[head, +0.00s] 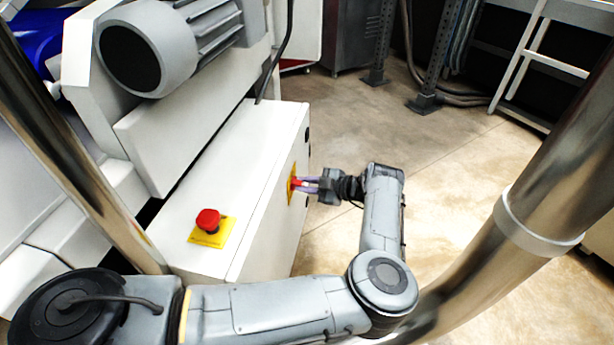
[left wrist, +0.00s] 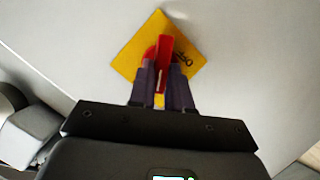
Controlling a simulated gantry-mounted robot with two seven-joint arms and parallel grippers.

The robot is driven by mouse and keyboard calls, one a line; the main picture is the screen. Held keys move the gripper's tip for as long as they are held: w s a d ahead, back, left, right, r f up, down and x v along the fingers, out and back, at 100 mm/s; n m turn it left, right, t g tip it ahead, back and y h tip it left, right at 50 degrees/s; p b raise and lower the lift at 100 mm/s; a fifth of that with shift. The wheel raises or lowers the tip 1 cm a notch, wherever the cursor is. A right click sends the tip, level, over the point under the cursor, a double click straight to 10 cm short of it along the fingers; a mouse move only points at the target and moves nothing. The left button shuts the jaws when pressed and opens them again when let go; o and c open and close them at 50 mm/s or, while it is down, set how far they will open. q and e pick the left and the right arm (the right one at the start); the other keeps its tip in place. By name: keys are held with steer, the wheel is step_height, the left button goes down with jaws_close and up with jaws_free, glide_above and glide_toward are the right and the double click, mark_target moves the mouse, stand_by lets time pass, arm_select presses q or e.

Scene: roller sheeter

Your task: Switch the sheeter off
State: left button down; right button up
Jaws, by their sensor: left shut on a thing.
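The sheeter (head: 210,150) is a white machine at the left of the head view. On the right side of its cabinet is a red rotary switch (left wrist: 165,48) on a yellow plate (left wrist: 130,62). The plate looks like a diamond in the left wrist view, with partly readable dark lettering at its right. My left gripper (head: 303,184) reaches the switch from the right, its fingers (left wrist: 161,75) closed on either side of the red handle. My right gripper is not in view.
A red mushroom button (head: 208,219) on a yellow plate sits on the cabinet's top. A motor (head: 150,50) is above it. Metal posts (head: 432,60) and a white ladder-like frame (head: 540,60) stand at the back. The floor (head: 450,180) right of the cabinet is clear.

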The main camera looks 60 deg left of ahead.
arm_select(q)
steer(key=n+p, duration=0.1)
steer(key=n+y+p, duration=0.1)
steer(key=p, duration=0.1)
steer(key=shift+s+d+n+t+y, duration=0.15)
steer(key=shift+n+t+y, duration=0.15)
steer(key=shift+s+d+f+n+y+p, duration=0.1)
steer(key=shift+f+n+y+p, duration=0.3)
steer(key=shift+n, duration=0.65)
steer(key=shift+w+a+f+n+y+p, duration=0.1)
steer(key=shift+n+y+p, duration=0.15)
steer(key=shift+n+y, duration=0.55)
steer(key=shift+s+d+f+n+y+p, duration=0.1)
steer(key=shift+f+n+y+p, duration=0.2)
steer(key=shift+n, duration=0.95)
steer(key=shift+r, duration=0.1)
steer(key=c, duration=1.1)
jaws_free()
steer(key=shift+o, duration=0.2)
steer(key=shift+d, duration=0.1)
